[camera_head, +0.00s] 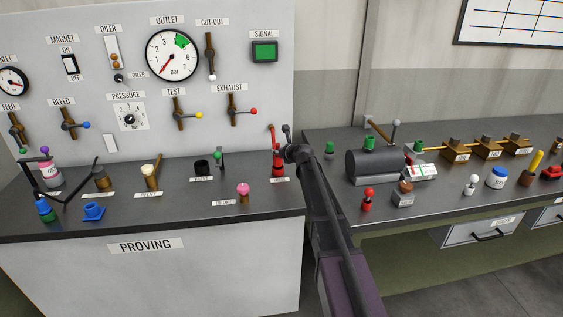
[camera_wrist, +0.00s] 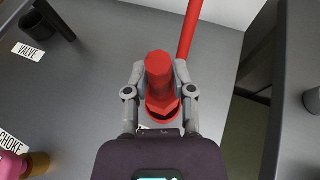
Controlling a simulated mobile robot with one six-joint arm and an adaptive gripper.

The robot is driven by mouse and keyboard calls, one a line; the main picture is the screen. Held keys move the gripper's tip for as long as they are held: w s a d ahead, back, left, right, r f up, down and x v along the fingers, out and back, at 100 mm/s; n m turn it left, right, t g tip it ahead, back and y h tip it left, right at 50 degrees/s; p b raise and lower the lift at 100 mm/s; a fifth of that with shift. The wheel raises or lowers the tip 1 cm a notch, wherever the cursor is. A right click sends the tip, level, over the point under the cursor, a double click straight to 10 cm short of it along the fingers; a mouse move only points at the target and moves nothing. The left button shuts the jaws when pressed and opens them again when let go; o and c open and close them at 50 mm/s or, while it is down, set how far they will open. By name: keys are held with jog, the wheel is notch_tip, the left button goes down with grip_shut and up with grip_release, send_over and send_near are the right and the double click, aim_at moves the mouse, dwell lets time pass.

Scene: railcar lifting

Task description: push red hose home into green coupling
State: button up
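A red fitting (camera_head: 278,168) stands at the right end of the proving bench. It also shows in the wrist view as a red part with a faceted top (camera_wrist: 159,68), between my fingers. I cannot tell whether this is the red hose. My gripper (camera_wrist: 160,78) has one finger on each side of it; whether the fingers press on it is unclear. In the head view my gripper (camera_head: 288,150) is beside the fitting. Green fittings show on the right bench: one on the dark tank (camera_head: 369,142), one behind it (camera_head: 418,145), one at left (camera_head: 329,149). Which is the coupling is unclear.
A red bar (camera_wrist: 189,28) rises beside the fitting. A gap (camera_wrist: 247,135) separates the two benches. The dark tank (camera_head: 372,168), a red-topped piece (camera_head: 367,200) and several brown blocks stand on the right bench. A pink knob (camera_head: 243,189) stands left of the fitting.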

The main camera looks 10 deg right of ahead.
grip_shut()
jog(key=shift+r, duration=0.1)
jog(key=shift+r+p, duration=1)
jog(key=shift+p, duration=0.1)
jog(key=shift+r+p, duration=0.8)
jog(key=shift+p, duration=0.05)
jog(key=s+d, duration=0.4)
jog(key=s, duration=0.3)
jog(key=s+d+r+p, duration=0.1)
jog(key=s+d, duration=0.2)
jog(key=s, duration=0.4)
jog(key=shift+d, duration=0.4)
jog(key=shift+r, duration=0.1)
jog(key=shift+s, duration=0.1)
